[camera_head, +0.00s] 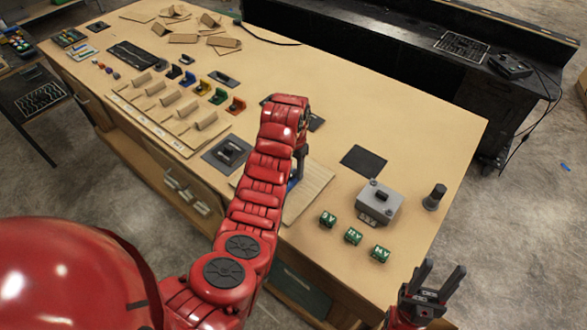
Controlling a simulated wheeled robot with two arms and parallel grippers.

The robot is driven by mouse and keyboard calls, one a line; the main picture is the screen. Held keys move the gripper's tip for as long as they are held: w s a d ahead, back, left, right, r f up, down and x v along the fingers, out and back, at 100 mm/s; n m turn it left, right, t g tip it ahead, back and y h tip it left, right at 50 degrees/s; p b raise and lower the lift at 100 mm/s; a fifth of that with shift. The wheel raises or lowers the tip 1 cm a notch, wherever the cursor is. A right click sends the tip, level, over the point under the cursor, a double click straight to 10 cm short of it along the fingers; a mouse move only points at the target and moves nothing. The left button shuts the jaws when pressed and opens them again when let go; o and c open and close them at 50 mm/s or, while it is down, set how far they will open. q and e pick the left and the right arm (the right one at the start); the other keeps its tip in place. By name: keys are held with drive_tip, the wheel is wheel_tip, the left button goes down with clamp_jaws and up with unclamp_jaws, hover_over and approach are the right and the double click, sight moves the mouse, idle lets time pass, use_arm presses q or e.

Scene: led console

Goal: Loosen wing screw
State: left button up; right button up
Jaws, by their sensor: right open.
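I cannot make out a wing screw in the head view. My left arm reaches over the bench, and its gripper (300,160) points down above a light wooden board (312,190). The wrist hides most of that gripper, so its jaws are not clear. A small blue part (293,183) shows just below it, mostly hidden; I cannot tell whether the gripper touches it. My right gripper (438,283) is open and empty, in front of the bench's right end. A grey box with a dark knob on top (378,203) stands on the bench, clear of both grippers.
Green labelled cubes (353,236) sit near the front edge. A black cylinder (434,198) stands right of the grey box. A dark flat pad (363,160) lies behind it. Wooden holders and coloured blocks (219,96) fill the left side. The bench's back right (400,120) is clear.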

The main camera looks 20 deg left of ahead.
use_arm(q)
clamp_jaws()
